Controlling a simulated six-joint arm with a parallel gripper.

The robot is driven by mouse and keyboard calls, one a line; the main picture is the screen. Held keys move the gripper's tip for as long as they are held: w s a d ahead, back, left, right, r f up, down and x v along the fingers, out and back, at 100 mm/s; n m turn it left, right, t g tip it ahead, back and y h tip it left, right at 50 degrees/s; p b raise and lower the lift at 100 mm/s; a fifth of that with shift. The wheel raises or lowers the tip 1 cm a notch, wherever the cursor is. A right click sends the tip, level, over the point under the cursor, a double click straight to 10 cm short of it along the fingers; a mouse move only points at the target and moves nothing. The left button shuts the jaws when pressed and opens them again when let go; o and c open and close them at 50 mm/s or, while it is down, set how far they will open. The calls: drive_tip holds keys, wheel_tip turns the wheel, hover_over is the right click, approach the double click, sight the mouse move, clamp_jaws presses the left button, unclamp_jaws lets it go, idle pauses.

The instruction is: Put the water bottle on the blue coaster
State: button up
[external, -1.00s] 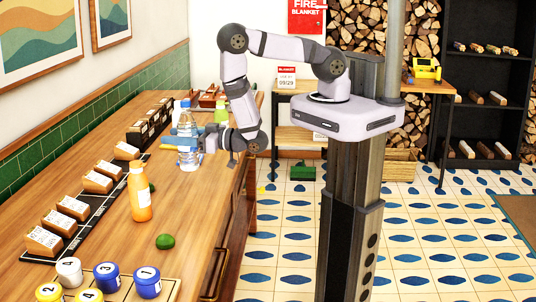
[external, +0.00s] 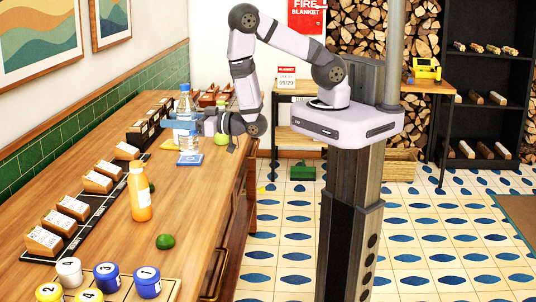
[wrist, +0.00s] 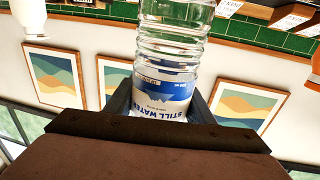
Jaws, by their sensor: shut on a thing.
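The clear water bottle (external: 185,103) with a blue cap is upright between the fingers of my gripper (external: 186,125). My gripper is shut around its middle. The bottle's base looks raised off the counter, just above or behind the blue coaster (external: 190,160); the exact gap is hard to tell. The coaster is a flat blue square with a pale mark, lying on the wooden counter. In the wrist view the bottle (wrist: 170,50) appears upside down, its "Still Water" label between the dark fingers (wrist: 160,98).
An orange bottle (external: 140,193) and a lime (external: 165,241) stand nearer on the counter (external: 190,205). Card-holding blocks (external: 97,182) line the wall side. Numbered jars (external: 147,282) are at the front.

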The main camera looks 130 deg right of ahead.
drive_tip(key=s+d+r+m+g+h+b, duration=0.35)
drive_tip(key=s+d+r+g+b, duration=0.3)
drive_tip(key=s+d+b, duration=0.5)
drive_tip(key=shift+m, duration=0.55)
drive_tip(key=d+f, duration=0.1)
drive_tip(key=w+f+p, duration=0.1)
drive_tip(key=f, duration=0.1)
drive_tip(key=w+d+f+p, duration=0.1)
drive_tip(key=shift+w+d+f, duration=0.15)
drive_tip(key=shift+d+f, duration=0.1)
drive_tip(key=shift+d, duration=0.05)
drive_tip(key=shift+f, duration=0.1)
drive_tip(key=shift+f+p, duration=0.45)
drive_tip(key=shift+f, duration=2.55)
drive_tip(key=shift+f+p, duration=0.3)
drive_tip(key=shift+f, duration=1.6)
drive_tip(key=shift+f, duration=0.2)
